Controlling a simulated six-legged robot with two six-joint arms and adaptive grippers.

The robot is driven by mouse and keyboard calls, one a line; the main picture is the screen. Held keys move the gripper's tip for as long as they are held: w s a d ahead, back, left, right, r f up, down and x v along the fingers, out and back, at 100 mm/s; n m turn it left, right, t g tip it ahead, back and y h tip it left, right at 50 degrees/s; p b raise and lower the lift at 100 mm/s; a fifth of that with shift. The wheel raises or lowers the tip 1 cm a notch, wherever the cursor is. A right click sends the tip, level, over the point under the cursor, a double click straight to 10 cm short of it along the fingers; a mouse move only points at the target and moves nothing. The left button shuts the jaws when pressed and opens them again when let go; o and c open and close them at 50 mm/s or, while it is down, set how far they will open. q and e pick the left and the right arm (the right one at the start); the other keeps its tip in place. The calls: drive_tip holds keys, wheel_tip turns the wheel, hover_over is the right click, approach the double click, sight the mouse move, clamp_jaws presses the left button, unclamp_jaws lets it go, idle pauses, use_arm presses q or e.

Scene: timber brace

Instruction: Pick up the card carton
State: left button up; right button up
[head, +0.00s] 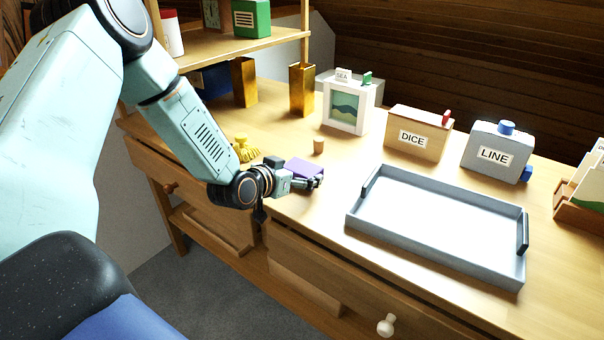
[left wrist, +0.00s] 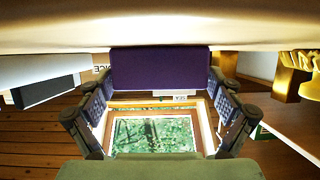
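A purple box (head: 305,168), which I take to be the card carton, lies on the wooden desk near its front edge. My left gripper (head: 308,183) is at the box's near side, its fingers level with the desktop. In the left wrist view the purple box (left wrist: 161,68) fills the space between the fingertips of my left gripper (left wrist: 161,88). The fingers are spread wide, one beside each end of the box. I cannot make out firm contact, and the box still rests on the desk. My right gripper is not in view.
A grey tray (head: 440,225) lies to the right. A small brown cylinder (head: 319,146) stands behind the box, and a yellow object (head: 245,149) is to the left. The DICE box (head: 418,133), LINE box (head: 496,150) and a picture frame (head: 346,107) stand farther back.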

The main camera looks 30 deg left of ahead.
sight(298, 170)
use_arm(q)
drive_tip(key=c, duration=0.7)
wheel_tip(298, 170, up, 10)
drive_tip(key=p, duration=0.4)
